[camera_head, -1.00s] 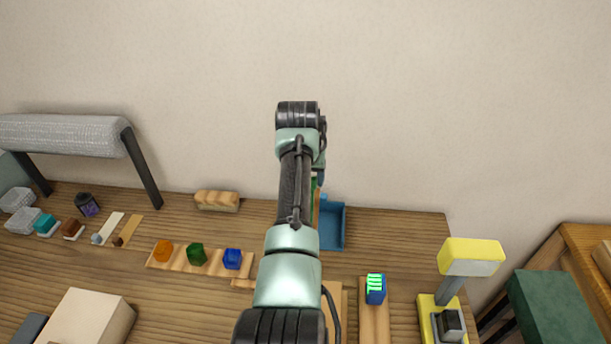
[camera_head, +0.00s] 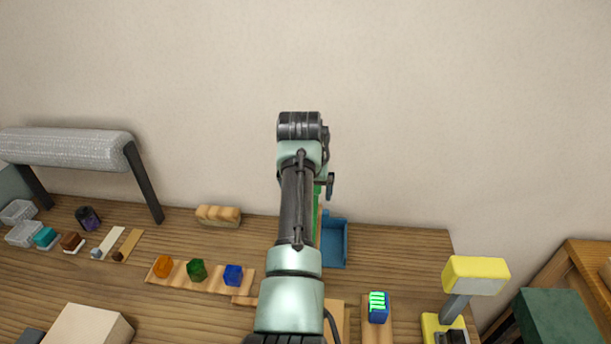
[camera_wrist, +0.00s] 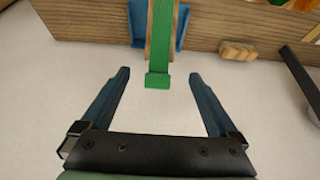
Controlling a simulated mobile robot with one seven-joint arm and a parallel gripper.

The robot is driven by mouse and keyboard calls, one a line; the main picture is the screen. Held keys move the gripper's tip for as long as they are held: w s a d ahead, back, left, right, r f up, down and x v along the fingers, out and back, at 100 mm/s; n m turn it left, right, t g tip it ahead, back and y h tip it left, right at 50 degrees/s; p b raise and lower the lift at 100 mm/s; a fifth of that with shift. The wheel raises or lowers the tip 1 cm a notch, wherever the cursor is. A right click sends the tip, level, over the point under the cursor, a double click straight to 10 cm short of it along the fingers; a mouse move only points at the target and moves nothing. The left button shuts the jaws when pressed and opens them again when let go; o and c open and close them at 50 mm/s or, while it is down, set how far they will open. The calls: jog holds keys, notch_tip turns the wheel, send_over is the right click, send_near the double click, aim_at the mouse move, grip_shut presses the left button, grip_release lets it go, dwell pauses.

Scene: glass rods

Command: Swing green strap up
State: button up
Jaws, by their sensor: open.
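The green strap (camera_wrist: 160,40) shows in the wrist view as a long flat band on a wooden strip, ending in a wider green tab (camera_wrist: 157,80). In the head view only a thin green sliver of it (camera_head: 317,203) shows beside my arm. My gripper (camera_wrist: 158,76) is open and empty. Its two blue fingers stand apart on either side of the tab's end, and I see no contact. In the head view my arm hides most of the gripper and the strap.
A blue tray (camera_head: 334,244) lies beside the strap on the wooden table. A bread-like block (camera_head: 218,215) stands to the left. Orange, green and blue pieces sit on a wooden strip nearer. A yellow-topped lamp-like stand (camera_head: 475,275) is at the right.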

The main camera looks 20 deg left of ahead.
jog(key=b+v, duration=0.3)
jog(key=v, duration=0.8)
